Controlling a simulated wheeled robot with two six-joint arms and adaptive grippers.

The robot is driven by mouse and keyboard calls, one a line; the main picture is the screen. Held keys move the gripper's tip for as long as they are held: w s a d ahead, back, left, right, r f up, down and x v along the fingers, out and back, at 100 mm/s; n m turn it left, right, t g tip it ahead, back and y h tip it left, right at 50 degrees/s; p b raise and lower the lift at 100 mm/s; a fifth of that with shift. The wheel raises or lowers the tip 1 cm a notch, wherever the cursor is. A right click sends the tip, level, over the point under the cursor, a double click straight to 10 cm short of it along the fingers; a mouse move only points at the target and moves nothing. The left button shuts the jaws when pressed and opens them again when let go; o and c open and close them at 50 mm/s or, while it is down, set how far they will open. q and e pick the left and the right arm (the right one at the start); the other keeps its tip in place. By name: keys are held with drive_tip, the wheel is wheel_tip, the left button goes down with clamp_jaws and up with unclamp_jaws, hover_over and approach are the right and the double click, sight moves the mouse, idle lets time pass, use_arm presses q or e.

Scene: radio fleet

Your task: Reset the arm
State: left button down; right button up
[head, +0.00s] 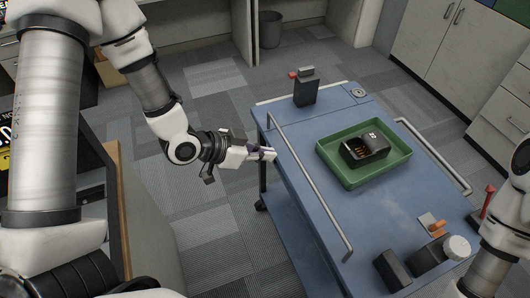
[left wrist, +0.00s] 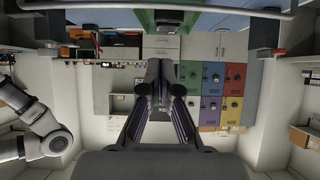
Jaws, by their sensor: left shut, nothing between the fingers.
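My left arm comes in from the left in the head view. Its gripper (head: 262,154) is shut and empty, with the fingertips close to the left rail of a blue cart (head: 345,215). I cannot tell whether they touch the rail. In the left wrist view the dark fingers of the gripper (left wrist: 160,75) lie together at the middle. Part of my right arm (head: 495,260) shows at the right edge of the head view. Its gripper is not seen.
A green tray (head: 351,181) on the cart holds a black device (head: 365,150). A dark box (head: 305,92) stands at the cart's back. Dark blocks (head: 392,271) lie at its front right. Left rail (head: 310,190) and right rail (head: 435,158) edge the cart. Open floor lies left of it.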

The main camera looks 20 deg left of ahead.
use_arm(q)
drive_tip(key=shift+w, duration=0.15)
drive_tip(key=shift+f, duration=0.1)
drive_tip(key=s+f+n+g+y, duration=0.1)
drive_tip(key=s+f+g, duration=0.1)
drive_tip(key=s+f, duration=0.45)
drive_tip(key=s+f+n+g+y, duration=0.15)
drive_tip(key=s+f, duration=0.25)
drive_tip(key=f, duration=0.5)
drive_tip(key=s+a+f+n+g+y, duration=0.4)
drive_tip(key=s+a+f+n+y, duration=0.1)
drive_tip(key=s, duration=0.6)
wheel_tip(320, 180, down, 3)
drive_tip(key=shift+s+a+f+n+b, duration=0.15)
drive_tip(key=shift+a+n+b, duration=0.2)
drive_tip(key=shift+a+n, duration=0.5)
